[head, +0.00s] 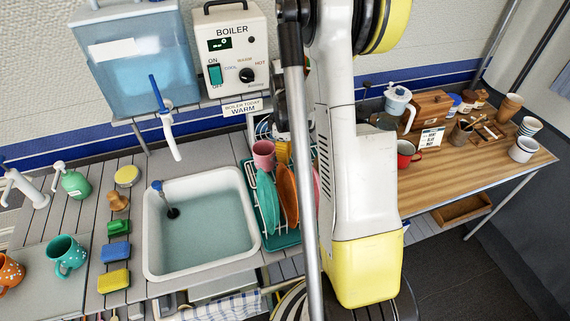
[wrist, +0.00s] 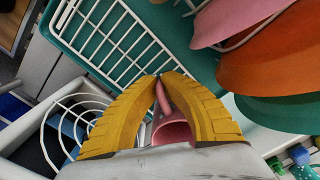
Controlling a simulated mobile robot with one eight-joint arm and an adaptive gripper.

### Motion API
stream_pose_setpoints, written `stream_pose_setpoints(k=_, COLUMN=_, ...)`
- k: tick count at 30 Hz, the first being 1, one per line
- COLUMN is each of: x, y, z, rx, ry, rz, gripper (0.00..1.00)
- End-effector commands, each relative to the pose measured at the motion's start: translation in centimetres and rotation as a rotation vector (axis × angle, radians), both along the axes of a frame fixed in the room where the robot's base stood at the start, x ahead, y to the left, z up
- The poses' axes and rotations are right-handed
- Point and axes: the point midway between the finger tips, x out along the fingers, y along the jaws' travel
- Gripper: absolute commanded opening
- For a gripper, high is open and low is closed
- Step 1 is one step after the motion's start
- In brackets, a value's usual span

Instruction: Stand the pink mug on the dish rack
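The pink mug (head: 263,153) is at the back left of the dish rack in the head view, with its mouth up. My gripper (head: 284,151) is just right of it, partly hidden by my arm. In the wrist view my gripper's yellow fingers (wrist: 166,78) are closed about the pink mug's handle, and part of the mug (wrist: 174,131) shows between them. The dish rack (wrist: 112,42) has white wires over a teal tray; its tray edge also shows in the head view (head: 286,240). I cannot tell whether the mug touches the rack.
Teal (head: 267,207), orange (head: 287,187) and pink (wrist: 225,20) plates stand in the rack close to my gripper. The sink (head: 205,229) is left of the rack. The boiler (head: 232,55) stands behind. A red mug (head: 405,157) is on the wooden table.

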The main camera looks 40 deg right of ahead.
Motion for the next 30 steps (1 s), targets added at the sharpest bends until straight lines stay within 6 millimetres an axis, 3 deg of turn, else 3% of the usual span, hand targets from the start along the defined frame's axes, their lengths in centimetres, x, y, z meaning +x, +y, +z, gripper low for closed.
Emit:
stream_pose_setpoints(k=4, x=0.0, y=0.0, z=-2.4, rx=0.000, ry=0.000, rz=0.000, gripper=0.00)
stream_pose_setpoints(k=14, x=0.0, y=0.0, z=-2.6, rx=0.000, ry=0.000, rz=0.000, gripper=0.00)
stream_pose_setpoints(k=17, x=0.0, y=0.0, z=-2.6, rx=0.000, ry=0.000, rz=0.000, gripper=0.25)
stream_pose_setpoints(k=18, x=0.0, y=0.0, z=-2.5, rx=0.000, ry=0.000, rz=0.000, gripper=0.27)
stream_pose_setpoints(k=26, x=0.0, y=0.0, z=-2.5, rx=0.000, ry=0.000, rz=0.000, gripper=0.27)
stream_pose_setpoints(k=30, x=0.0, y=0.0, z=-1.5, rx=0.000, ry=0.000, rz=0.000, gripper=0.27)
